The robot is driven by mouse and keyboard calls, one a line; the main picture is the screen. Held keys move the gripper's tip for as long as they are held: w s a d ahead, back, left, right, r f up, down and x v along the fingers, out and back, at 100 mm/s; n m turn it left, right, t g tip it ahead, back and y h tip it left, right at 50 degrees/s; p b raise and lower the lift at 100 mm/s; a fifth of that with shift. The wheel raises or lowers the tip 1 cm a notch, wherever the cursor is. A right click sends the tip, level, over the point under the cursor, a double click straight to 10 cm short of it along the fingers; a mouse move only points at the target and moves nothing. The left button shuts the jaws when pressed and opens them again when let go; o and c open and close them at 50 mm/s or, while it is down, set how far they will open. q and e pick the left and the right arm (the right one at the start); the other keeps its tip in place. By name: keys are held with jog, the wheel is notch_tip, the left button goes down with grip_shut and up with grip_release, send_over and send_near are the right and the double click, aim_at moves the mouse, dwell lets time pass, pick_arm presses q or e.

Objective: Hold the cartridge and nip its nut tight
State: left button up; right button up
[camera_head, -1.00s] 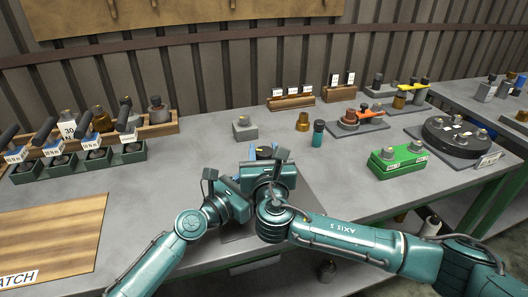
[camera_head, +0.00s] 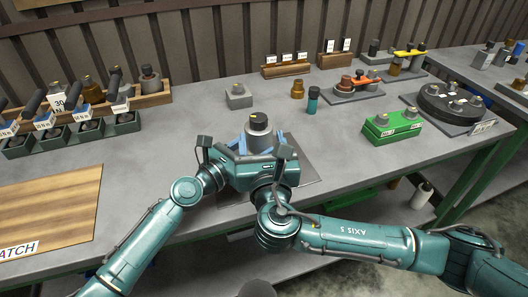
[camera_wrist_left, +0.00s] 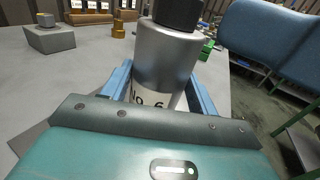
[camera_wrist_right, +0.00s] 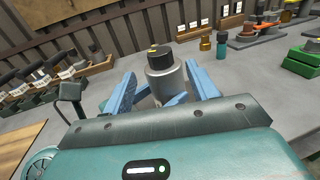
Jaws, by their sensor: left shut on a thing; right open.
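The cartridge (camera_head: 259,138) is a grey metal cylinder with a darker nut (camera_head: 258,121) on top. It stands upright near the front of the bench, its lower part hidden by my grippers. In the left wrist view, the blue fingers of my left gripper (camera_wrist_left: 160,85) are shut on the cartridge's body (camera_wrist_left: 165,58), and a label reading "No 6" shows between them. In the right wrist view, my right gripper (camera_wrist_right: 163,82) is open, its blue fingers spread on either side of the cartridge (camera_wrist_right: 165,85) just below the dark nut (camera_wrist_right: 160,58). Whether they touch it is unclear.
A grey block (camera_head: 238,97) stands behind the cartridge, with a brass piece (camera_head: 298,88) and a teal bottle (camera_head: 312,101) to its right. A green box (camera_head: 392,129) is further right. A wooden board (camera_head: 45,215) and handled tools (camera_head: 45,117) are at the left.

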jog(key=s, duration=0.3)
jog(key=shift+s+d, duration=0.2)
jog(key=shift+s, duration=0.2)
pick_arm(q)
jog(key=o, duration=1.4)
